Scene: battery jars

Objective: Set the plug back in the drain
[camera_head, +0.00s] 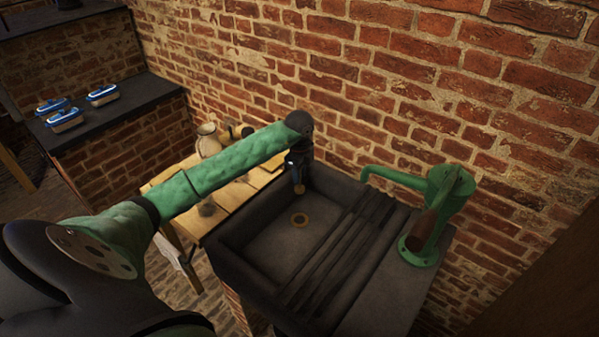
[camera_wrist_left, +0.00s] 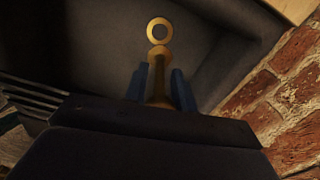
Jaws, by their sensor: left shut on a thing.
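The drain (camera_head: 300,220) is a brass ring around a dark hole in the floor of the dark stone sink (camera_head: 232,243). In the left wrist view the drain (camera_wrist_left: 160,31) is near the top. My left gripper (camera_head: 299,182) points down above the sink's back left part. Its blue fingers (camera_wrist_left: 162,86) are shut on the brass plug (camera_wrist_left: 160,58). The plug's lower end (camera_head: 299,189) shows below the fingers in the head view. The plug is above the sink floor, apart from the drain as far as I can tell. My right gripper is in neither view.
A green hand pump (camera_head: 439,212) stands right of the sink, its spout reaching left. Dark ribs cross the sink's right side. A wooden table (camera_head: 212,221) with a jug (camera_head: 208,140) is at left. A brick wall rises behind.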

